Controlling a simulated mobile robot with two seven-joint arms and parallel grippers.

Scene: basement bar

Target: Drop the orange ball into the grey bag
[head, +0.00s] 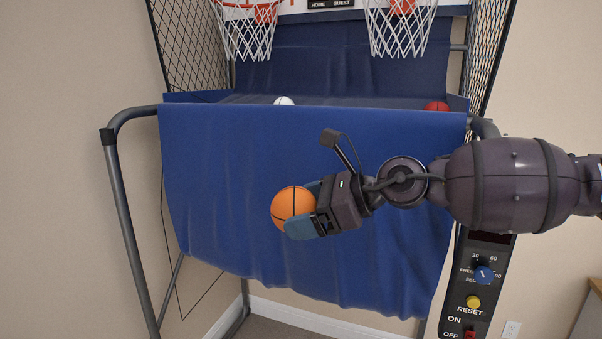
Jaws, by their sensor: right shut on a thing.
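The orange ball (290,208) with dark seam lines is in the middle of the head view. My right gripper (308,210) comes in from the right and is shut on the ball, with its blue fingers along the ball's right side. It holds the ball in front of the blue cloth front of an arcade basketball machine. No grey bag shows in this view. My left gripper is not in view.
The machine's blue cloth (230,180) hangs on a grey tube frame (128,220). A white ball (284,101) and a red ball (436,106) lie behind its top edge. Two nets hang above. A control panel (475,290) stands lower right. Beige wall is at left.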

